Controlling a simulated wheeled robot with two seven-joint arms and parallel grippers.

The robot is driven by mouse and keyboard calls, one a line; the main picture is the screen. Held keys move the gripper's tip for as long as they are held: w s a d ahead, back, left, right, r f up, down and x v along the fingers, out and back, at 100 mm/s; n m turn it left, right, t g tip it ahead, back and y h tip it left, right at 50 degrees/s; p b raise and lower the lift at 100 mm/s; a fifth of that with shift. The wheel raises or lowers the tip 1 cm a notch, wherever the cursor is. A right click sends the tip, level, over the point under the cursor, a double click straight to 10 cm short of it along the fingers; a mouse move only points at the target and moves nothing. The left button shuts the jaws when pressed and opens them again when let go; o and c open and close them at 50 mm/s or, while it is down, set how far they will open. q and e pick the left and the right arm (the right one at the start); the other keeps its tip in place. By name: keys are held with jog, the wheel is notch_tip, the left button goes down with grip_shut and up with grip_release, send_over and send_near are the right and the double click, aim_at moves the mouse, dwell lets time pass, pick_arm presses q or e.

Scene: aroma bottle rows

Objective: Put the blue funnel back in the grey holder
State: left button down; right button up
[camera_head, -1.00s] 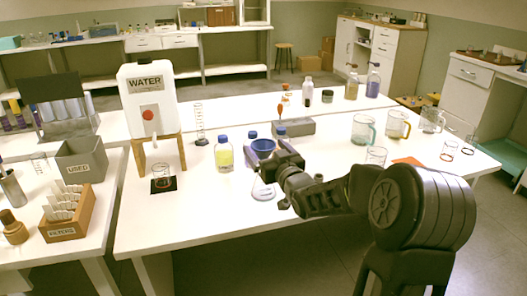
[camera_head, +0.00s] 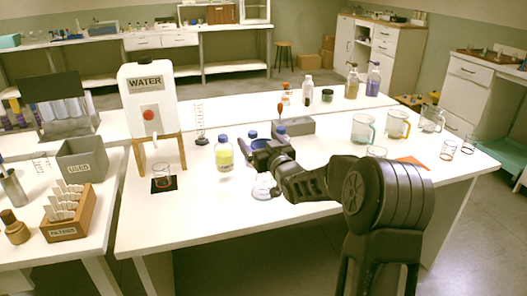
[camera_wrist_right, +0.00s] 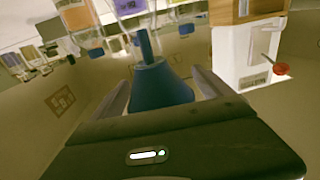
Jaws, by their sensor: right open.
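The blue funnel (camera_wrist_right: 160,86) lies between the two fingers of my right gripper (camera_wrist_right: 157,97) in the right wrist view, its stem pointing toward the top of that picture. The fingers stand apart on either side of it; whether they touch it I cannot tell. In the head view my right gripper (camera_head: 262,150) is over the table and largely hides the funnel. A clear conical flask (camera_head: 263,188) stands on the table just below the gripper. The grey holder (camera_head: 298,126) is a low block behind and right of the gripper, with an orange-handled tool by it. My left gripper is not in view.
A bottle of yellow liquid (camera_head: 224,155) stands close left of the gripper. The water dispenser (camera_head: 148,100) is farther left. Glass jugs (camera_head: 363,129) stand to the right, and bottles (camera_head: 351,84) at the back.

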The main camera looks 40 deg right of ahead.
jog(key=shift+c, duration=0.4)
jog(key=c, duration=1.3)
jog(key=shift+r, duration=0.1)
notch_tip(320, 180, up, 10)
jog(key=shift+f+p, duration=0.1)
jog(key=shift+p, duration=0.2)
